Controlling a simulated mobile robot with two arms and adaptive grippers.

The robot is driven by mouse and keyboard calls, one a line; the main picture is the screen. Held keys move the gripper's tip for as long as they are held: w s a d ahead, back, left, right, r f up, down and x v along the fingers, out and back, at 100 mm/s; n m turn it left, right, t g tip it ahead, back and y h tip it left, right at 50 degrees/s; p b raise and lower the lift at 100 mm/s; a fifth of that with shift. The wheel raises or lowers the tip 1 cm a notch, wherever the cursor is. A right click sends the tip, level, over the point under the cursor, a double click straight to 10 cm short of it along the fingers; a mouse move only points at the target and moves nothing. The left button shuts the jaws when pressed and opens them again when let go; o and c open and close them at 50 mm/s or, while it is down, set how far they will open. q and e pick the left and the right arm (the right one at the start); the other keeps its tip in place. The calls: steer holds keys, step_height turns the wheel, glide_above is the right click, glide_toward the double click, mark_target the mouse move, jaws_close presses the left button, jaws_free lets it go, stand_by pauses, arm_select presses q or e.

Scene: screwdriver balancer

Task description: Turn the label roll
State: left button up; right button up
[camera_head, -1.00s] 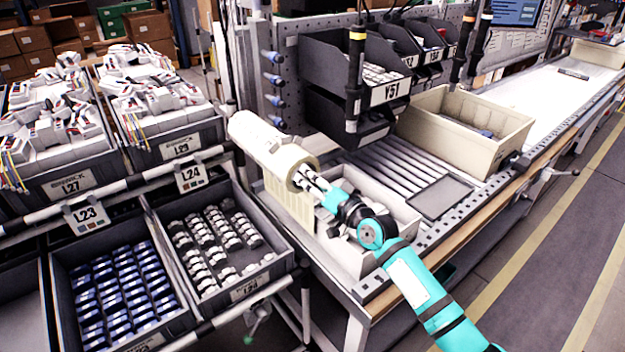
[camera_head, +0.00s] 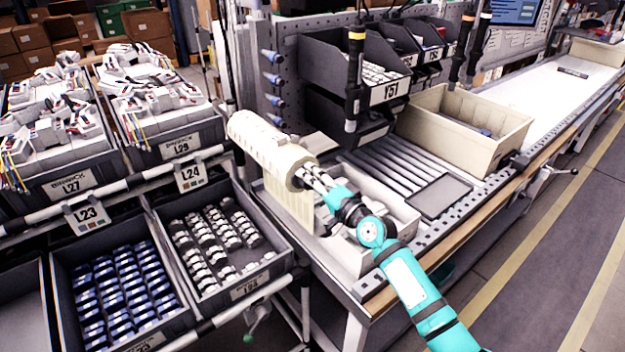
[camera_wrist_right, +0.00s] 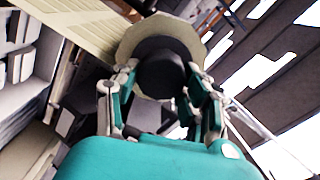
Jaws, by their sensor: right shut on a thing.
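The label roll (camera_head: 262,145) is a long cream cylinder lying on its side at the near left corner of the workbench. A cream strip (camera_head: 290,205) hangs down from it. In the right wrist view, the roll's pale, many-sided end face (camera_wrist_right: 133,44) surrounds a dark round hub (camera_wrist_right: 163,70). My right gripper (camera_head: 307,178) is at the roll's near end. In the right wrist view its two fingers (camera_wrist_right: 160,80) are shut on the hub, one on each side. My left gripper is not in view.
A pale open box (camera_head: 400,210) stands on the bench under my right arm. A beige bin (camera_head: 515,130) and dark shelf bins (camera_head: 310,65) are behind. Dark screwdrivers (camera_head: 353,75) hang above the bench. Parts crates (camera_head: 262,215) stand at left.

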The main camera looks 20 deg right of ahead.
steer(key=shift+f+m, duration=0.1)
steer(key=shift+m, duration=0.3)
stand_by(0.3)
steer(key=o, duration=1.2)
steer(key=v, duration=1.2)
